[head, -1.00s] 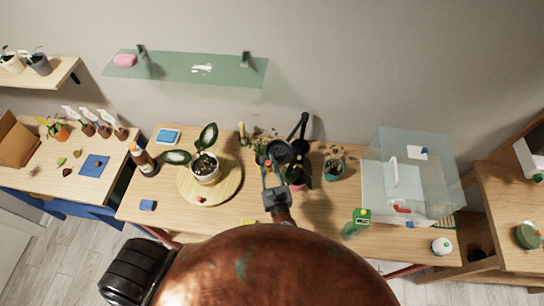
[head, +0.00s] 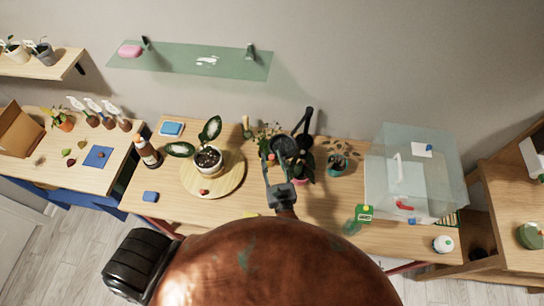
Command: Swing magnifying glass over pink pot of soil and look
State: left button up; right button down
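The black magnifying glass (head: 285,148) has a round head on a jointed black arm (head: 305,120) that rises at the back of the middle table. A pink pot (head: 303,180) shows as a small patch just right of my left gripper, under dark leaves; its soil is hidden. My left gripper (head: 279,165) reaches up from the bottom centre, with its fingers apart at the near side of the magnifier's head. The tips overlap the head, so I cannot tell whether they hold it. My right gripper is not in view.
A white pot (head: 208,168) with a leafy plant stands on a round wooden board (head: 233,183) to the left. A brown bottle (head: 148,156) is farther left. A teal pot (head: 337,166), a green spray bottle (head: 353,226) and a clear box (head: 385,170) stand to the right.

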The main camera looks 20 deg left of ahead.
pick_arm(q)
jog(key=v, duration=0.6)
jog(key=shift+s+d, duration=0.2)
jog(key=shift+s, duration=0.1)
jog(key=shift+c, duration=0.2)
